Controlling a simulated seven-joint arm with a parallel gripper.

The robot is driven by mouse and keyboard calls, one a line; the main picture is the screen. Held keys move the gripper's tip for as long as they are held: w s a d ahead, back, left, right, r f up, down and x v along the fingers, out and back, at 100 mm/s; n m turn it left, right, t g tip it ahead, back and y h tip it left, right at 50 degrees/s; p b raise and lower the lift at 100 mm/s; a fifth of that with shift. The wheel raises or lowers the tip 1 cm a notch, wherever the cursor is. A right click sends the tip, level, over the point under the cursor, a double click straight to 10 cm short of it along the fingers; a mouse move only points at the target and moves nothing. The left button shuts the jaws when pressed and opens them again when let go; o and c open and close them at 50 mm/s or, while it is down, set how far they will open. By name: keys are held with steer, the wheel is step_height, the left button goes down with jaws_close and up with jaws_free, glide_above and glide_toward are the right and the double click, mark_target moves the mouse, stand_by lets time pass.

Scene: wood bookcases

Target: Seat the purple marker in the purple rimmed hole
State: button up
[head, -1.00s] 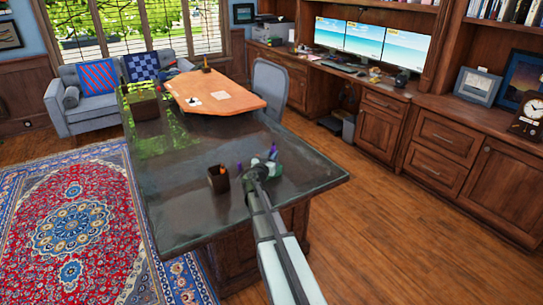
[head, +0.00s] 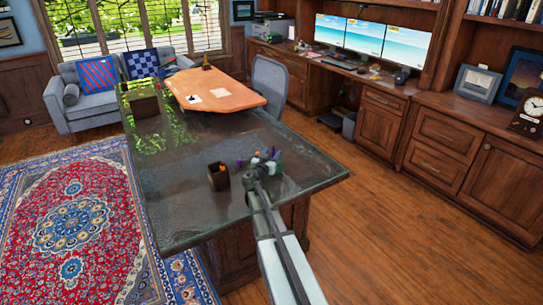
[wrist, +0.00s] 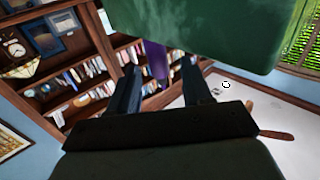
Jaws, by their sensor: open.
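The purple marker (wrist: 156,60) shows in the wrist view between the two fingers of my gripper (wrist: 162,90), just beyond their tips. My gripper is open, with a gap on each side of the marker. The marker's upper end in that view meets or passes behind a large green block (wrist: 215,25). I cannot tell whether it sits in a hole there; no purple rim shows. In the head view my gripper (head: 262,166) is over the dark desk's near end, covering most of the block. Small purple tips (head: 240,163) and (head: 275,155) show around it, too small to identify.
A dark square cup (head: 219,179) with an orange item in it stands close to the left of my gripper. The dark desk top (head: 190,205) is clear to the left and in front. A planter box (head: 145,104) stands at the far end.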

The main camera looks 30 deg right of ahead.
steer(key=v, duration=1.4)
stand_by(0.4)
